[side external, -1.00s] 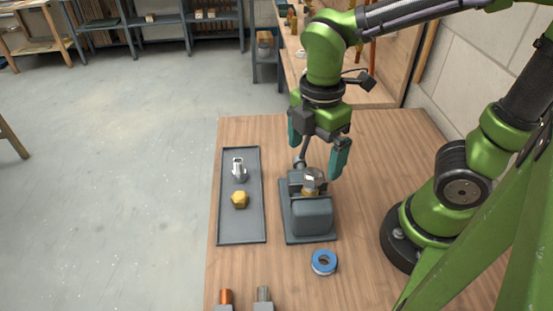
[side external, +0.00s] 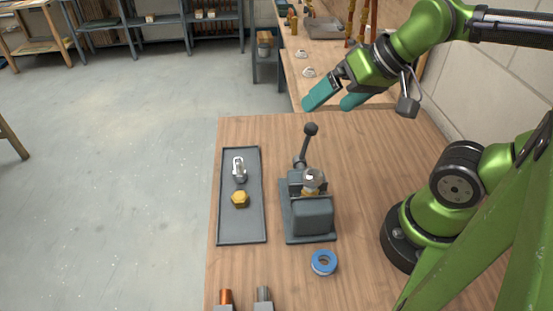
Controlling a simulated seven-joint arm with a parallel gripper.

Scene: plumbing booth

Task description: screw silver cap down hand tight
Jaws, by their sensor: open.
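The silver cap (side external: 314,176) sits on top of a brass fitting (side external: 311,191) held in the grey vise (side external: 312,214) on the wooden table. Whether the cap is seated tight cannot be told from here. My gripper (side external: 335,103) is open and empty, with teal fingers pointing to the lower left. It is above the table's far edge, up and behind the vise, clear of the cap.
The vise's lever with a black knob (side external: 311,129) stands up behind the cap. A grey tray (side external: 241,222) on the left holds a silver fitting (side external: 239,169) and a brass cap (side external: 240,200). A blue tape roll (side external: 324,262) lies in front of the vise.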

